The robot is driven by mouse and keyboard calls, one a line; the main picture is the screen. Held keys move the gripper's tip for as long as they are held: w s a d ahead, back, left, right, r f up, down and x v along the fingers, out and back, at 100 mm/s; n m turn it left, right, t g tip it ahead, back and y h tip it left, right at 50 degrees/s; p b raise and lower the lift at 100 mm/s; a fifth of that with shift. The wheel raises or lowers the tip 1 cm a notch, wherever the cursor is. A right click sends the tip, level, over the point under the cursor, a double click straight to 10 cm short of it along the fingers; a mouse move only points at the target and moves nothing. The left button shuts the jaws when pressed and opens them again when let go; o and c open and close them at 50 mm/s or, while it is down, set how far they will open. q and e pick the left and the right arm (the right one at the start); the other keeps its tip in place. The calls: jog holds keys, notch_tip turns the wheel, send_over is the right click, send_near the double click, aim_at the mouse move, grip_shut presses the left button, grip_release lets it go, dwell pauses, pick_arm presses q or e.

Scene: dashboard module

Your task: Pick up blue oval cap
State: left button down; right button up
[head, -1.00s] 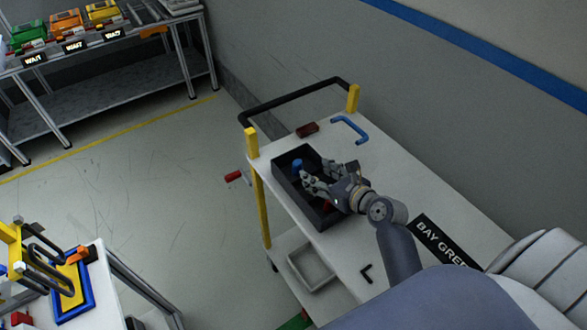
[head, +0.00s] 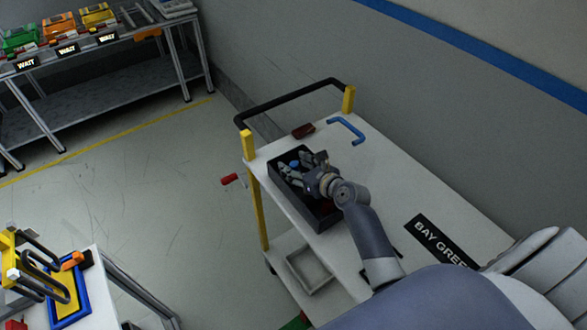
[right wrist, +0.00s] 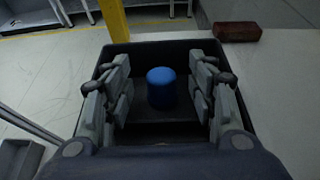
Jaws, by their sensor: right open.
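The blue oval cap (right wrist: 161,88) stands upright in a black open bin (right wrist: 140,41) on the cart. In the right wrist view it sits between the two fingers of my right gripper (right wrist: 160,88), with a gap on both sides. My right gripper (head: 301,172) is open and reaches into the bin in the head view. There the cap (head: 295,163) shows only as a small blue patch beside the fingers. My left gripper is not in view.
The white cart top (head: 390,190) has a blue handle (head: 347,130), a dark red block (head: 303,131) and a black BAY GREEN sign (head: 440,240). Yellow posts (head: 248,145) and a black rail bound its far end. Something red lies in the bin.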

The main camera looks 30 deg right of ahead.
jog(key=shift+x, duration=0.85)
jog(key=c, duration=1)
